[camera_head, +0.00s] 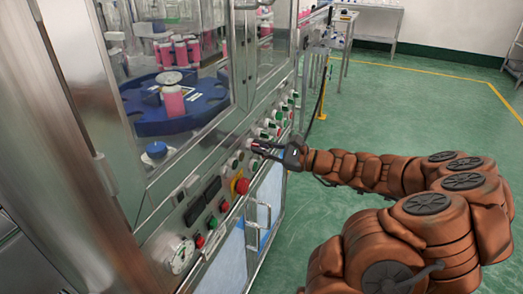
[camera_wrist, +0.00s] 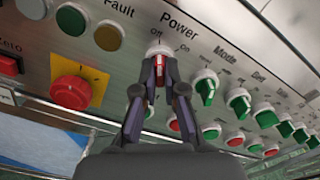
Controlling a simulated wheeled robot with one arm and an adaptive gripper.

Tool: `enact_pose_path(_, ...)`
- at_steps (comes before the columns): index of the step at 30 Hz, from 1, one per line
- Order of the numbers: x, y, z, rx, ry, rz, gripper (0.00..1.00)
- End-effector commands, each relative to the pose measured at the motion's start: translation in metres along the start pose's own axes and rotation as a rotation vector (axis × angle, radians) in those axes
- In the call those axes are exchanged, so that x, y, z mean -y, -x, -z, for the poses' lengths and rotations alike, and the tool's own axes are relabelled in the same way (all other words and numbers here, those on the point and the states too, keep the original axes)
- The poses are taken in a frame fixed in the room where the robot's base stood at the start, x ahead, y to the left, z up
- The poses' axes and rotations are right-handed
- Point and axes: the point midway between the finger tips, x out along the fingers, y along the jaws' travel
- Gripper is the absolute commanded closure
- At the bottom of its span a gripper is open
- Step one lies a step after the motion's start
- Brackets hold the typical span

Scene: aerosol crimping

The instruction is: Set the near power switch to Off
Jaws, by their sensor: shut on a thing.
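The near power switch (camera_wrist: 160,66) is a red knob with a white collar under the "Power" label on the metal panel, with "Off" and "On" marks above it in the wrist view. My gripper (camera_wrist: 159,72) has one finger on each side of the red knob and is shut on it. The fingers hide part of the knob; its exact pointing is hard to tell. In the head view, my gripper (camera_head: 258,149) reaches the panel from the right, and the switch is mostly hidden there.
Right of the switch are several green knobs (camera_wrist: 207,88). Left of it is a red emergency button (camera_wrist: 71,91) on a yellow plate. Above the panel, behind glass, a blue turntable (camera_head: 180,120) carries a pink can (camera_head: 173,100). The green floor (camera_head: 400,100) at right is largely open.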

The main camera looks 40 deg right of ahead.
Motion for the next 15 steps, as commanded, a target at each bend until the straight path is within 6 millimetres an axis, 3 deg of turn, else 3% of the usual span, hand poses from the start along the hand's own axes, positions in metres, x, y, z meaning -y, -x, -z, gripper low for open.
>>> enact_pose_path(10,0.0,0.0001,0.0003,-0.001,0.003,0.0,1.0)
enact_pose_path(11,0.0001,0.0002,0.0003,-0.001,0.003,0.0,0.89)
enact_pose_path(15,0.0,0.0001,0.0002,0.0,0.003,0.0,0.74)
